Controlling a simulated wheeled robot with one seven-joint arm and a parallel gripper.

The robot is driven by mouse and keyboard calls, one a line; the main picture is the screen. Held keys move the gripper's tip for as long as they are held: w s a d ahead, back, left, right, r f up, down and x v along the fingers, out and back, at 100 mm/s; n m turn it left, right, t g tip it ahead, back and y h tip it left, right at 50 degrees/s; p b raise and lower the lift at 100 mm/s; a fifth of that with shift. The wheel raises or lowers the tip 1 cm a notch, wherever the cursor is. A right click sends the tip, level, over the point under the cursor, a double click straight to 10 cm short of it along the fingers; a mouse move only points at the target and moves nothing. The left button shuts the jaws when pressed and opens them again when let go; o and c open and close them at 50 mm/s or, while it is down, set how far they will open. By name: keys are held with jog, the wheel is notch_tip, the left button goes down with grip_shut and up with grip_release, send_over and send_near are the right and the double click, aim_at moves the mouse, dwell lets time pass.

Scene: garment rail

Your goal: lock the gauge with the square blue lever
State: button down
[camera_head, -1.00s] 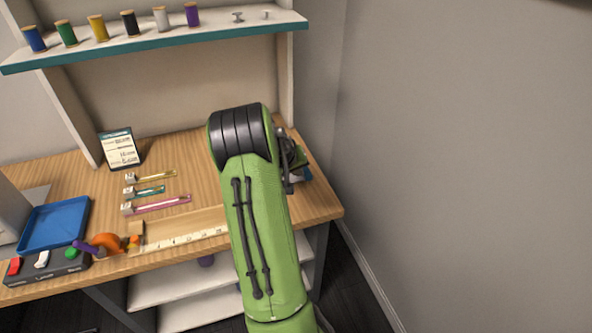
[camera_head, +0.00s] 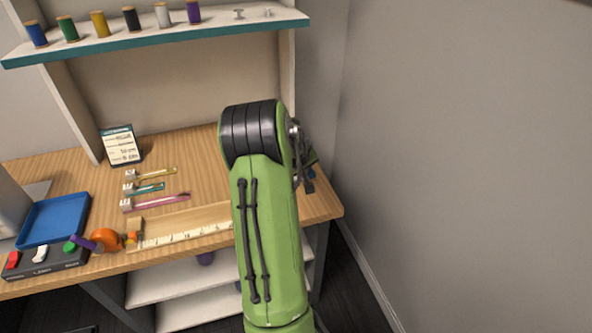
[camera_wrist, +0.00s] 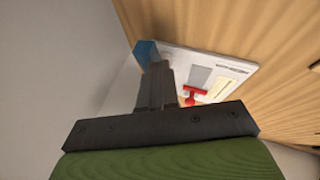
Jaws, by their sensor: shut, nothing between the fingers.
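In the wrist view the square blue lever (camera_wrist: 146,50) shows as a blue block at the left end of a white plate, which looks like the gauge (camera_wrist: 235,67). My gripper (camera_wrist: 155,72) is shut and empty. Its fingertips are right at the blue block and overlap its lower edge in the picture; I cannot tell if they touch. A red lever (camera_wrist: 195,97) sits on the plate, partly behind my gripper, beside grey and cream patches. In the head view my arm hides most of the gauge.
The wooden table (camera_head: 190,150) holds a sign card (camera_head: 121,146), several zippers (camera_head: 155,202), a ruler (camera_head: 185,238), a blue tray (camera_head: 55,220) and a button box (camera_head: 45,262). A shelf (camera_head: 160,38) with thread spools is above. A grey wall (camera_head: 450,150) stands close on the right.

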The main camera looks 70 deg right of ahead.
aim_at(311, 170)
jog(key=n, duration=0.1)
jog(key=s+n+t, duration=0.1)
jog(key=shift+s+d+f+n+t+b, duration=0.1)
jog(key=shift+s+d+n+t+b, duration=0.2)
jog(key=shift+d+b, duration=0.1)
jog(key=n, duration=0.1)
jog(key=d+n+t+y, duration=0.1)
jog(key=shift+s+n+t, duration=0.3)
jog(key=shift+s+n, duration=0.1)
jog(key=n, duration=0.1)
jog(key=d+n+t+y, duration=0.1)
jog(key=shift+s+n, duration=0.35)
jog(key=shift+n, duration=0.05)
jog(key=shift+s+d+n+t+y, duration=0.1)
jog(key=shift+d+n+t+y, duration=0.35)
jog(key=shift+n, duration=0.35)
jog(key=shift+a, duration=0.15)
jog(key=shift+w, duration=0.85)
jog(key=shift+a, duration=0.1)
